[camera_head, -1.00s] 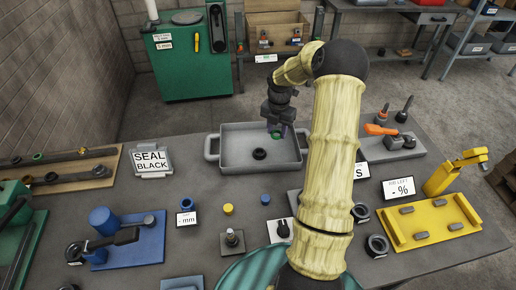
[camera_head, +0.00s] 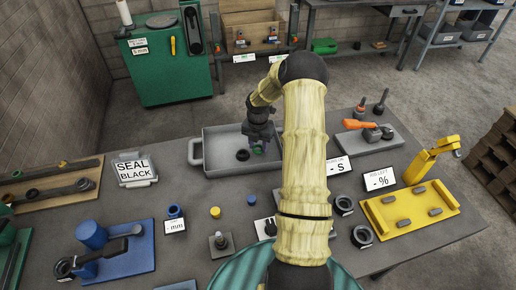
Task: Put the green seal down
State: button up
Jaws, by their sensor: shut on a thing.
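My gripper (camera_head: 259,147) is over the right part of the grey tray (camera_head: 196,151), pointing down. It is shut on the green seal (camera_head: 257,150), of which only a small green patch shows below the fingers. I cannot tell whether the seal touches the tray floor. A black ring (camera_head: 242,155) lies in the tray just left of the gripper.
A sign reading "SEAL BLACK" (camera_head: 134,169) stands left of the tray. A blue fixture (camera_head: 120,250), small yellow (camera_head: 215,212) and blue (camera_head: 252,199) cylinders are nearer. A yellow fixture (camera_head: 412,208) and a grey block with an orange-handled tool (camera_head: 368,138) are at right.

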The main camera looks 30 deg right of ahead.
jog(key=shift+f, duration=1.2)
jog(key=shift+f, duration=0.1)
jog(key=o, duration=1.1)
jog(key=shift+c, duration=0.2)
notch_tip(320, 180, up, 12)
jog(key=b, duration=0.2)
